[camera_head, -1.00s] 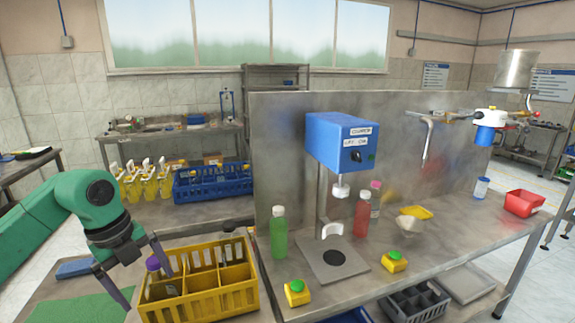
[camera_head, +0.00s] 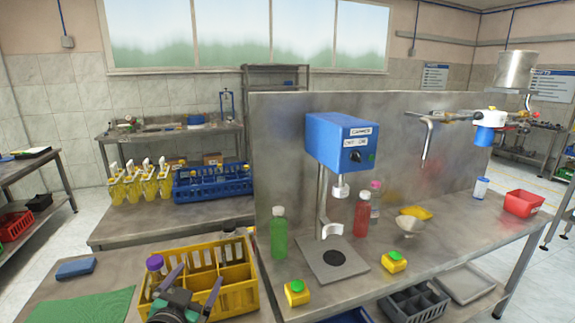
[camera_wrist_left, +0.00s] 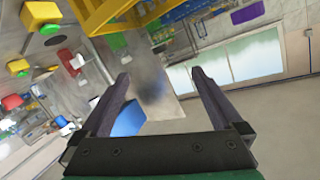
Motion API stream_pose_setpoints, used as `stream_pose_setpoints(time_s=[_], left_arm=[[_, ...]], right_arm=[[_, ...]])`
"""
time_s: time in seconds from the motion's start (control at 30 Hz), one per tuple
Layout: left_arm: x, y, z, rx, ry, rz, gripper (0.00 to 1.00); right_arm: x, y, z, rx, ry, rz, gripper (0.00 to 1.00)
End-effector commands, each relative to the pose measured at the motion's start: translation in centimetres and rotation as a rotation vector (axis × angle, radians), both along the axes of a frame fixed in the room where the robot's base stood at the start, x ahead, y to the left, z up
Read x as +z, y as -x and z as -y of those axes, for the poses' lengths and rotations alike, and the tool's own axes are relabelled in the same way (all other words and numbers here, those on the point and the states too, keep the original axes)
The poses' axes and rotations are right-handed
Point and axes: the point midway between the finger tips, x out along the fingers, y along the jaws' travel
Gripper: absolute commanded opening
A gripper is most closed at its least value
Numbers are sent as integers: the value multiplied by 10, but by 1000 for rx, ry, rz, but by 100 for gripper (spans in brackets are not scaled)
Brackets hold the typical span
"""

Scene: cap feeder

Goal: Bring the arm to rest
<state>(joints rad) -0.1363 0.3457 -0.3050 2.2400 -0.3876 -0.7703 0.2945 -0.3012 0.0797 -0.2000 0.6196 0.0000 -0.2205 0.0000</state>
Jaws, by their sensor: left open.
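My left gripper (camera_head: 193,287) shows at the bottom of the head view, in front of the yellow crate (camera_head: 246,297) and overlapping its front left part. Its two dark fingers are spread apart and point upward in the picture. In the left wrist view the gripper (camera_wrist_left: 160,80) is open, with nothing between its fingers. The yellow crate (camera_wrist_left: 100,20) shows at the top of that view, beyond the fingertips. A bottle with a purple cap (camera_head: 155,265) stands in the crate's left part. My right gripper is not in view.
The blue capper machine (camera_head: 340,142) stands on the steel bench, with a green bottle (camera_head: 279,235) and a red bottle (camera_head: 361,215) beside it. A green mat (camera_head: 85,308) and a blue block (camera_head: 75,268) lie left of the crate. A blue crate (camera_head: 212,186) stands behind.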

Motion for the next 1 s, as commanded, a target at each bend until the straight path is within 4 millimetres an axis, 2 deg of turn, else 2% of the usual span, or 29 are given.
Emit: stream_pose_setpoints(time_s=[0.03,0.1,0.2,0.3,0.4,0.57,0.63,0.8,0.87,0.97,1.0], left_arm=[[-35,18,-12,49,33,-137,100],[-77,45,-24,98,58,-312,100],[-121,85,-32,131,87,-519,100],[-153,124,-35,145,109,-695,100],[-176,162,-35,145,126,-850,100],[-201,222,-31,124,153,-1076,100],[-230,212,-31,125,146,-1079,100],[-296,207,-29,126,140,-1106,100],[-322,209,-29,125,138,-1118,100],[-371,218,-29,125,133,-1139,100],[-392,224,-30,125,130,-1149,100]], right_arm=[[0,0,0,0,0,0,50],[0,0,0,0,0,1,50],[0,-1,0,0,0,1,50],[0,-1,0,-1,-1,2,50],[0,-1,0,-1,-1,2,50],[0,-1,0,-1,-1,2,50],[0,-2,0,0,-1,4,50],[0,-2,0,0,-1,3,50],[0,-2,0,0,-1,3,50],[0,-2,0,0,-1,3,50],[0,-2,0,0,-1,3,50]])
